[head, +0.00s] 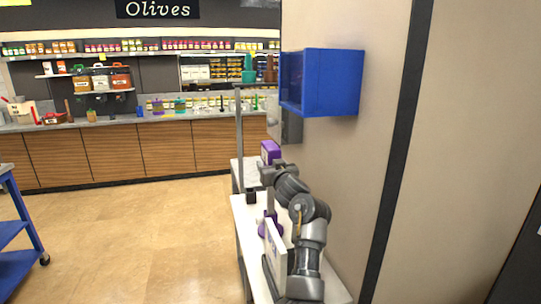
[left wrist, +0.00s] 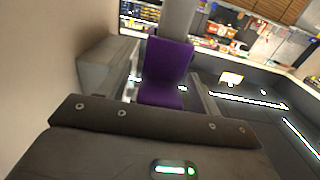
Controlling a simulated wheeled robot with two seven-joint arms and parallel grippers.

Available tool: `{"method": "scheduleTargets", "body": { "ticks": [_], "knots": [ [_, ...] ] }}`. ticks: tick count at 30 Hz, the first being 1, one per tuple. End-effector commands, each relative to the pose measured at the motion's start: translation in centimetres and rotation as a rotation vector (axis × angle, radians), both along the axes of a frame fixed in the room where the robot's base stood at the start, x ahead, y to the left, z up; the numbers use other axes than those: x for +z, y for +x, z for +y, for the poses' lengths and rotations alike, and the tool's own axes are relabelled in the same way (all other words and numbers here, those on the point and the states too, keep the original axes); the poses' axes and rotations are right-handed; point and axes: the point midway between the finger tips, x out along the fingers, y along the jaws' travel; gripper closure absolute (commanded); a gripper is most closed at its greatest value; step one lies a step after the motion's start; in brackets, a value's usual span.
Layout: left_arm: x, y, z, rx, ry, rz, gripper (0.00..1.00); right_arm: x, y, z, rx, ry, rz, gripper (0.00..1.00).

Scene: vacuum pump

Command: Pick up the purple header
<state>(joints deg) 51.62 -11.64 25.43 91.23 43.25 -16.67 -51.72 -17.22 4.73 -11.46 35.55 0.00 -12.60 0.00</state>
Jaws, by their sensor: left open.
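The purple header (head: 270,151) is a small block beyond the end of my left arm in the head view. In the left wrist view the purple header (left wrist: 166,68) stands straight ahead of the dark gripper body, with a grey cylinder behind its top. My left gripper (head: 267,172) is open close to the header; pale finger-like parts show on either side of it in the wrist view. Whether they touch it I cannot tell. The header's lower end is partly hidden by the gripper body. My right gripper is in neither view.
A white bench (head: 244,213) runs along the beige wall, with another purple part (head: 270,226) and a thin grey post (head: 239,135) by it. A blue open box (head: 332,83) hangs on the wall above. A blue cart (head: 20,235) stands left; the floor between is clear.

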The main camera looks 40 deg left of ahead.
Motion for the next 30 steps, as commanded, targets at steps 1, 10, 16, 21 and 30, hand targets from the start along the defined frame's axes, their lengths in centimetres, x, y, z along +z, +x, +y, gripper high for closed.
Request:
{"method": "scheduleTargets", "body": {
  "ticks": [1, 10, 16, 21, 30],
  "knots": [
    [0.09, 0.27, 0.36, 0.000, 0.000, 0.001, 0.36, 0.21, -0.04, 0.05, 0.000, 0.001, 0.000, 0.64],
    [0.00, 0.49, 0.69, 0.000, -0.001, -0.001, 0.38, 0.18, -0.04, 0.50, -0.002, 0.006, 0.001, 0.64],
    [0.00, 0.48, 0.68, 0.000, -0.001, -0.001, 0.64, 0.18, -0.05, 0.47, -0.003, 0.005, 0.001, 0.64],
    [0.01, 0.48, 0.68, 0.000, -0.001, -0.001, 0.85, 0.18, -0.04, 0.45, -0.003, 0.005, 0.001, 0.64],
    [0.80, 0.50, 0.68, 0.000, 0.001, -0.004, 0.85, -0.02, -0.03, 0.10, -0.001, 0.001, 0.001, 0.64]
  ]
}}
